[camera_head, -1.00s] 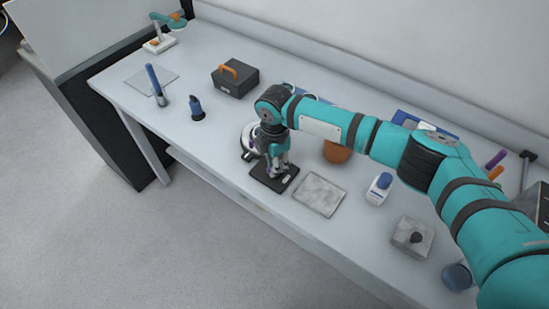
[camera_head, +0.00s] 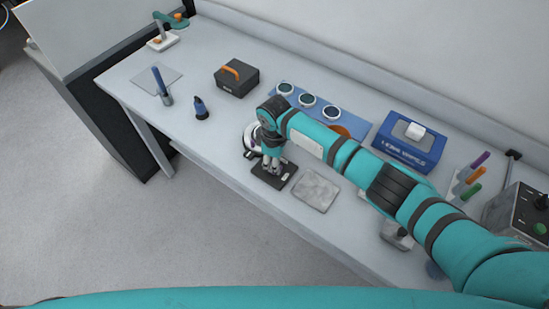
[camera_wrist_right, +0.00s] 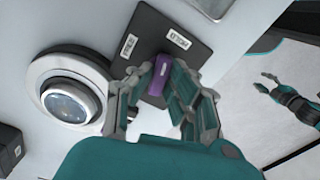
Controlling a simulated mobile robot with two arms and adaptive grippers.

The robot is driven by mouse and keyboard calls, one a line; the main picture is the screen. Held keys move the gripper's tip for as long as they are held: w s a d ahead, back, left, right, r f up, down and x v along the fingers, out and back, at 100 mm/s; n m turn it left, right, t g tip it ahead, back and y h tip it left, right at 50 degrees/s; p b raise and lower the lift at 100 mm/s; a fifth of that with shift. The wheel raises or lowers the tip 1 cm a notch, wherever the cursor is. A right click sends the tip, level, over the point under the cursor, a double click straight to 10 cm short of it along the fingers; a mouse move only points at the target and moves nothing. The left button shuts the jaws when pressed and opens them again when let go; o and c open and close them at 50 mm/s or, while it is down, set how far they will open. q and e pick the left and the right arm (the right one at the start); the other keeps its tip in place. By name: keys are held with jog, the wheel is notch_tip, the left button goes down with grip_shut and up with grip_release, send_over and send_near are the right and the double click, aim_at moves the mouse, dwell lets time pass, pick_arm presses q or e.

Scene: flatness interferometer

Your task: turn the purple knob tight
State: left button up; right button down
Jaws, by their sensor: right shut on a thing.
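The purple knob (camera_wrist_right: 160,72) stands on a black plate (camera_wrist_right: 146,27) with two white labels in the right wrist view. My right gripper (camera_wrist_right: 156,80) is shut on the knob, one finger on each side. In the head view my right gripper (camera_head: 270,163) points down over the black plate (camera_head: 272,181), and its fingers hide the knob. Beside the plate is a round, silver-rimmed instrument with a dark lens (camera_wrist_right: 70,102), partly behind the gripper in the head view. My left gripper (camera_wrist_right: 263,82) shows at the right of the wrist view, fingers apart and empty, over the floor.
A grey stone plate (camera_head: 316,190) lies right of the black plate. Behind are a blue mat with several round discs (camera_head: 308,101), a blue wipes box (camera_head: 404,146) and a black case (camera_head: 236,78). A control box (camera_head: 522,215) stands far right. The table's front edge is close.

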jog(key=shift+w+r+m+p, duration=0.15)
jog(key=shift+m+p, duration=0.45)
jog(key=shift+m, duration=0.6)
jog(key=c, duration=1.3)
grip_release()
notch_tip(320, 180, up, 12)
jog(key=shift+f, duration=0.1)
jog(key=shift+s+a, duration=0.1)
jog(key=shift+s, duration=0.1)
